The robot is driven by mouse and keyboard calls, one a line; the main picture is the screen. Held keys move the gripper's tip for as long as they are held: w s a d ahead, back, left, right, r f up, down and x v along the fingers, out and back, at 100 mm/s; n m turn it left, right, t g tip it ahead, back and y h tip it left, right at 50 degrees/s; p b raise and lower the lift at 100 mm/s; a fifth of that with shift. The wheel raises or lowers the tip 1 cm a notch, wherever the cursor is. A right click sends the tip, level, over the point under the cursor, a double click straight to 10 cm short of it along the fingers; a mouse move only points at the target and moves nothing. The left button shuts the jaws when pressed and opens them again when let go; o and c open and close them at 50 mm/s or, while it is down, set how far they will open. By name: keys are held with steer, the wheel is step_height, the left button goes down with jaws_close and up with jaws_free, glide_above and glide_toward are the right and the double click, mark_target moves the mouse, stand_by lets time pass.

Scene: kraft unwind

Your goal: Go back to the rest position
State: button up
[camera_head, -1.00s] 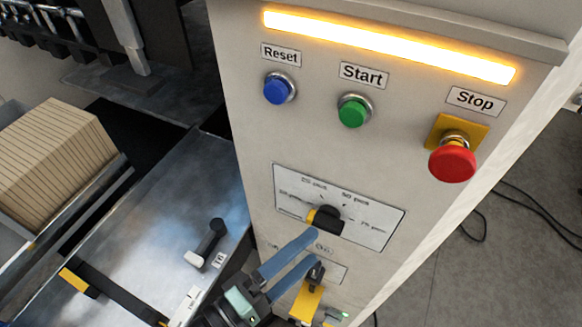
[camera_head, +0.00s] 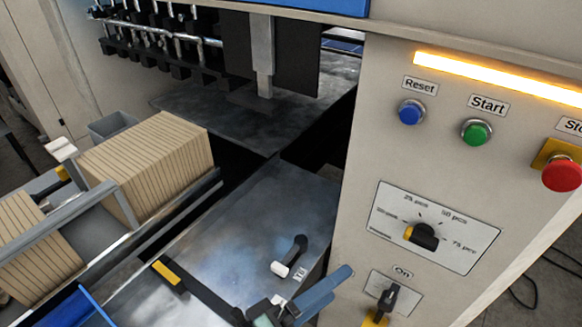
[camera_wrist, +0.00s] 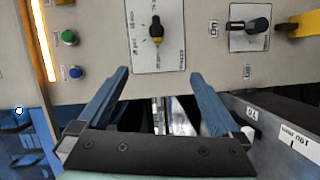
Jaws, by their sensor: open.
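My gripper (camera_head: 322,294) is at the bottom centre of the head view, in front of the lower left part of the control panel. Its blue fingers are apart and empty. In the wrist view my gripper (camera_wrist: 158,82) points at the panel, with the selector knob (camera_wrist: 156,30) beyond the fingertips and clear of them. In the head view the knob (camera_head: 421,236) has its yellow mark to the left. The black On switch (camera_head: 388,298) sits below it, right of the gripper.
The panel has a blue Reset button (camera_head: 411,111), a green Start button (camera_head: 476,132), a red Stop button (camera_head: 562,174) and a lit orange strip (camera_head: 500,76). A metal table (camera_head: 235,225) with a black lever (camera_head: 291,257) lies left of the panel. Cardboard stacks (camera_head: 150,165) stand further left.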

steer(key=w+a+r+m+t+y+b, duration=0.2)
steer(key=w+r+m+t+y+b, duration=0.3)
steer(key=w+r, duration=0.8)
steer(key=s+a+r+t+y, duration=0.1)
steer(key=s+r+t+y, duration=0.3)
steer(key=r, duration=0.9)
steer(key=s+a+r+m+t+y+b, duration=0.1)
steer(key=s+r+t+y, duration=0.3)
steer(key=s+r+t, duration=0.4)
step_height(320, 180, up, 6)
steer(key=shift+s+a+r, duration=0.1)
steer(key=shift+s+a, duration=0.05)
steer(key=shift+s, duration=0.5)
